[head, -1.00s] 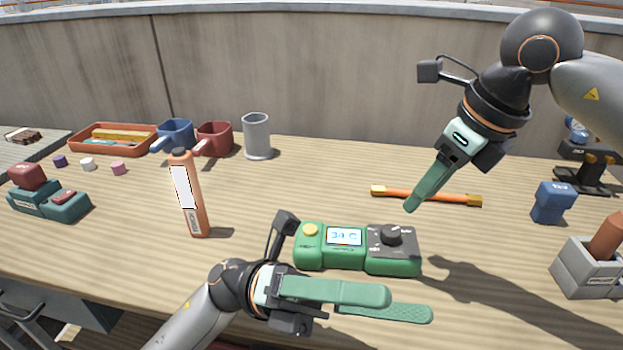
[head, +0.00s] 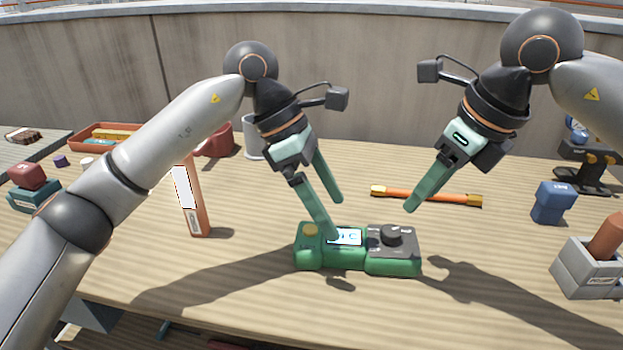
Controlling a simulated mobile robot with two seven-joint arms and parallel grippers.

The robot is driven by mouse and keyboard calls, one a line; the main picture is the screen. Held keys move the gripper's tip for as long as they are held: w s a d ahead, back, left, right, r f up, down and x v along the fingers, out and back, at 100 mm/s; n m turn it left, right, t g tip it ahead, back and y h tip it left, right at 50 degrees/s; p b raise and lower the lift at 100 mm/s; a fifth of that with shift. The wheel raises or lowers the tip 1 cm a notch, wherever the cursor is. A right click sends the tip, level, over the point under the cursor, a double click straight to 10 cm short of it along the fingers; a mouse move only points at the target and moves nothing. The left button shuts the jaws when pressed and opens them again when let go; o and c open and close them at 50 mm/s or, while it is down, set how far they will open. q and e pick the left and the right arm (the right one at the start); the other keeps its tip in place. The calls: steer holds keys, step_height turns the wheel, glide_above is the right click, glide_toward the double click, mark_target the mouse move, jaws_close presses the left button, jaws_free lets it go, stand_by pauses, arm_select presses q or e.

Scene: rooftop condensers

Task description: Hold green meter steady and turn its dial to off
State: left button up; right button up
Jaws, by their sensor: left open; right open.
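The green meter (head: 372,268) lies on the wooden table, with a yellow button and a screen at its left and a black dial (head: 391,235) on its dark right panel. My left gripper (head: 336,220) is open, with its fingers pointing down above the meter's left part. One finger covers part of the screen, and the other is behind it. I cannot tell whether a finger touches the meter. My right gripper (head: 410,208) is above and behind the dial, apart from it. Its fingers overlap in this view, and it holds nothing.
An orange bar with yellow ends (head: 426,196) lies behind the meter. A blue block (head: 553,203) and a grey holder (head: 585,270) are at the right. The table front is clear.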

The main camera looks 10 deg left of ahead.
mark_target(356, 248)
arm_select(q)
steer(key=w+a+r+t+y, duration=0.1)
steer(key=w+a+r, duration=0.1)
steer(key=a, duration=0.1)
steer(key=shift+y, duration=0.3)
steer(key=x, duration=1.2)
steer(key=shift+w+d+f, duration=0.15)
steer(key=shift+f, duration=0.05)
